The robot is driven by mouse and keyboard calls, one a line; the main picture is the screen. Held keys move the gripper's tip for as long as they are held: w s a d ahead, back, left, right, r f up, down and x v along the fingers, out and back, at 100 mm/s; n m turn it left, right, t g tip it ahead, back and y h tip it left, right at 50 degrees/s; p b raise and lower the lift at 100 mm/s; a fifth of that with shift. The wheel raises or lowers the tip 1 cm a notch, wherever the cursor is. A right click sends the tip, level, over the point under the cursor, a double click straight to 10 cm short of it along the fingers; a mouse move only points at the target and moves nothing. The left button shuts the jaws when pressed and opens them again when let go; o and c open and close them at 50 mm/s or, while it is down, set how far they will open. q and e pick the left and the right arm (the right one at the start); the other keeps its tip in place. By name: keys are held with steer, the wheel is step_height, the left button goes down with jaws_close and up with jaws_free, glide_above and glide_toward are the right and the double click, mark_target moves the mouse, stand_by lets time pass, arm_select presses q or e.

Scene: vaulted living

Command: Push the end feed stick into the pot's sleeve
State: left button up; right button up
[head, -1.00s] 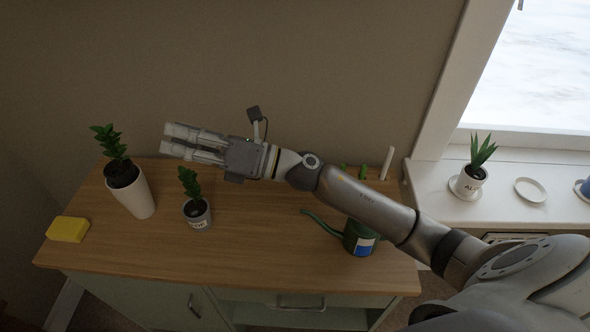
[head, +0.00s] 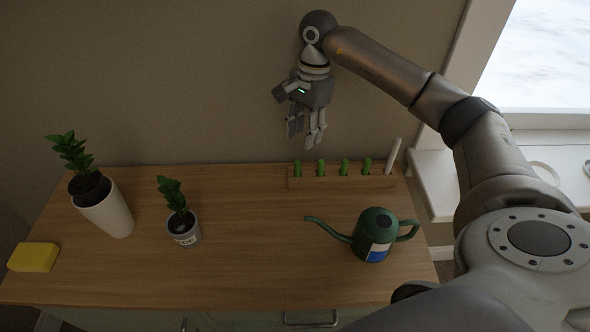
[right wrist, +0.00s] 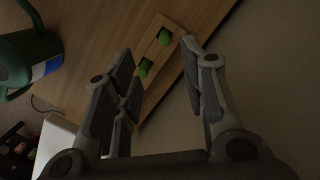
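Several green feed sticks stand in a row in a wooden rack (head: 340,183) at the back of the cabinet top; the end stick on the left is the leftmost feed stick (head: 297,168). Two green tips also show in the right wrist view (right wrist: 165,37). A small grey labelled pot (head: 184,236) with a leafy plant stands left of the middle; I cannot make out a sleeve on it. My right gripper (head: 305,137) points down, open and empty, above the rack's left end. In the right wrist view its fingers (right wrist: 157,52) are apart. My left gripper is out of view.
A tall white pot (head: 112,215) with a plant and a yellow sponge (head: 34,257) are at the left. A green watering can (head: 373,235) stands in front of the rack. A white stick (head: 393,156) leans at the rack's right end. The wooden top (head: 260,260) is clear mid-front.

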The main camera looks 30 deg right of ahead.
glide_above(298, 161)
step_height(298, 161, down, 5)
steer(key=shift+f+p, duration=1.05)
steer(key=shift+f, duration=1.45)
steer(key=c, duration=0.9)
